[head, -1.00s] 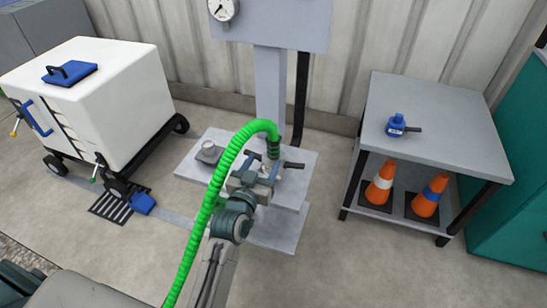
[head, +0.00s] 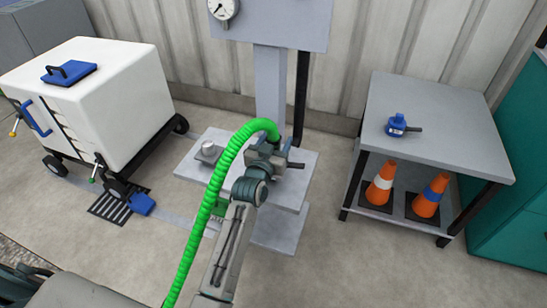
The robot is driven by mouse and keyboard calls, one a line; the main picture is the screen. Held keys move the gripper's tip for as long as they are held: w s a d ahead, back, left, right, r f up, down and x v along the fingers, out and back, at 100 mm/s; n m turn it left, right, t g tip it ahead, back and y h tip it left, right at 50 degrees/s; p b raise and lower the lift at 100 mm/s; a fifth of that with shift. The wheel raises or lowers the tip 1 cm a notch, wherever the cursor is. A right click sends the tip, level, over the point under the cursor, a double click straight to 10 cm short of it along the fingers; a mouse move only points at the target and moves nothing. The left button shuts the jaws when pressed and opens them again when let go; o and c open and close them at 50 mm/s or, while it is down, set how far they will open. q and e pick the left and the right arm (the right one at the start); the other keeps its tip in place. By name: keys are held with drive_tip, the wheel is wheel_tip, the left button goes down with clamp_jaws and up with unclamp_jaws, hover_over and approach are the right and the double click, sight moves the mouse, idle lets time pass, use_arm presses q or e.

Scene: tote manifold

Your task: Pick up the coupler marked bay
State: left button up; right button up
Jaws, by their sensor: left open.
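A green ribbed hose (head: 222,178) rises from the bottom, arches over and comes down onto a grey pedestal shelf (head: 222,142). Its lower end, where a coupler would sit, is hidden behind my left gripper (head: 272,152). My left gripper is open, right at the hose's end above the shelf; I cannot tell whether its fingers touch it. A blue coupler-like part (head: 396,124) with a dark handle and a small pale label lies on the grey table at the right. I cannot read a "bay" marking on anything.
A grey post (head: 269,85) with a gauge panel stands behind the shelf. A short pale round fitting (head: 208,148) sits at the shelf's left. A white wheeled tote (head: 120,95) stands left. Two traffic cones (head: 429,196) are under the table. Floor between shelf and table is clear.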

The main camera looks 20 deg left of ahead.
use_arm(q)
clamp_jaws()
wheel_tip(320, 180, up, 10)
drive_tip(key=p, duration=0.1)
drive_tip(key=shift+p, duration=0.35)
use_arm(e)
drive_tip(key=shift+s+d+r+g+h, duration=0.4)
drive_tip(key=shift+s+d+r+g, duration=0.1)
drive_tip(key=shift+g, duration=0.3)
